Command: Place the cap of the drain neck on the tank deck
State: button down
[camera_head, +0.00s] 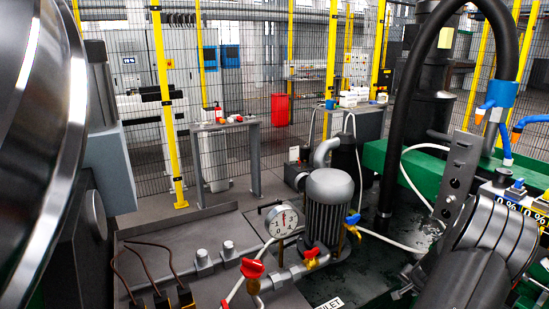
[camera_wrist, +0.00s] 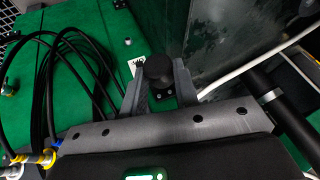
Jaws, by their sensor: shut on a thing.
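My gripper (camera_wrist: 158,82) shows in the wrist view, with its two grey fingers on either side of a round, dark cap (camera_wrist: 158,67). The fingers are shut on the cap, which is seen from above. A green deck surface (camera_wrist: 112,38) lies beyond and to the left; the distance between it and the cap is hard to tell. I cannot make out the drain neck. In the head view my arm is at the lower right, and neither the fingers nor the cap can be made out.
Black hoses (camera_wrist: 75,75) loop over the green surface at the left. A pale hose (camera_wrist: 245,72) crosses at the right. In the head view a pump motor (camera_head: 328,205), a pressure gauge (camera_head: 282,221) and red-handled valves (camera_head: 252,268) stand in the middle.

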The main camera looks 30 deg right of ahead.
jog(key=w+a+r+n+t+y, duration=0.1)
jog(key=w+a+r+n, duration=0.1)
jog(key=w+a+r, duration=0.6)
jog(key=w+a+r+n+y, duration=0.15)
jog(key=w+a+r, duration=0.35)
jog(key=a, duration=0.6)
jog(key=w+a+r+n+t+y, duration=0.1)
jog(key=w+a+r+n, duration=0.25)
jog(key=w+a, duration=0.5)
jog(key=w+a+r+n, duration=0.1)
jog(key=a, duration=0.5)
jog(key=w+a+r+y, duration=0.1)
jog(key=a, duration=0.6)
jog(key=w+a+r+n, duration=0.1)
jog(key=w+a, duration=0.1)
jog(key=a, duration=0.4)
jog(key=shift+a+n, duration=0.2)
jog(key=shift+n, duration=0.1)
jog(key=w+a+f+n+y, duration=0.2)
jog(key=a+f, duration=0.3)
jog(key=a, duration=0.6)
jog(key=shift+a+f+n+g, duration=0.15)
jog(key=shift+f+n+g, duration=0.2)
jog(key=shift+n, duration=0.55)
jog(key=shift+w, duration=0.15)
